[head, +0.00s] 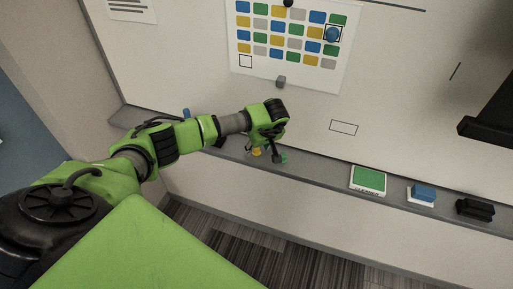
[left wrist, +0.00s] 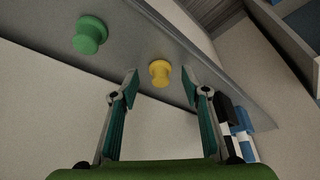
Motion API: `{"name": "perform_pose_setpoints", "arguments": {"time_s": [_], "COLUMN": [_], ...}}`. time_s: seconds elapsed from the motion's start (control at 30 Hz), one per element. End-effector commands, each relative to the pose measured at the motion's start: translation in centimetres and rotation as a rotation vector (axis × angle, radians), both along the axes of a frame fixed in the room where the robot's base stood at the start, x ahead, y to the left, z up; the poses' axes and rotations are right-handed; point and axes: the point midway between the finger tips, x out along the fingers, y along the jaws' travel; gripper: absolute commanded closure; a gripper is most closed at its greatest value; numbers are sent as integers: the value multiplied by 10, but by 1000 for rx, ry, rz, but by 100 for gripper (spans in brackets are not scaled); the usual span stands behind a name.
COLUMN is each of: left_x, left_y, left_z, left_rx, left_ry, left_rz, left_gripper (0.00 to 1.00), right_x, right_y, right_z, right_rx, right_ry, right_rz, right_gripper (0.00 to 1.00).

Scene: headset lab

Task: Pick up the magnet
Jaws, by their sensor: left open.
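A yellow knob-shaped magnet (left wrist: 160,73) sits on the grey ledge under the whiteboard; it also shows below my gripper in the head view (head: 256,152). A green magnet (left wrist: 89,35) of the same shape stands on the ledge to its left in the left wrist view. My left gripper (left wrist: 160,84) is open and empty. In the left wrist view the yellow magnet appears between its two fingertips, without visible contact; the exact gap cannot be told. In the head view the wrist partly hides the fingers. My right gripper is not in view.
The ledge (head: 316,171) runs along the whiteboard. On it to the right are a green-topped box (head: 368,180), a blue block (head: 424,192) and a black object (head: 475,208). A chart (head: 290,62) carries a blue magnet (head: 332,34).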

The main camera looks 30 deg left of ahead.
Motion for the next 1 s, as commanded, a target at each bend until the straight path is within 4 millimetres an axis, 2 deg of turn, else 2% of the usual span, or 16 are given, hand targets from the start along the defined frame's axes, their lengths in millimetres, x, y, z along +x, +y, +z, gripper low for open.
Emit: {"name": "perform_pose_setpoints", "arguments": {"time_s": [0.13,0.37,0.5,1.0], "left_x": [1,1,1,2], "left_y": [3,3,3,3], "left_z": [-8,-9,-9,-2], "left_rx": [0,0,0,1], "left_ry": [1,0,0,-2], "left_rz": [0,0,0,1], "left_gripper": [58,58,92,92], "right_x": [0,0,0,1], "right_y": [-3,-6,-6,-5], "right_z": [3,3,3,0], "right_rx": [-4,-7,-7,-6], "right_ry": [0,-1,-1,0], "right_rz": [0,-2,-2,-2], "right_gripper": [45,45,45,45]}}
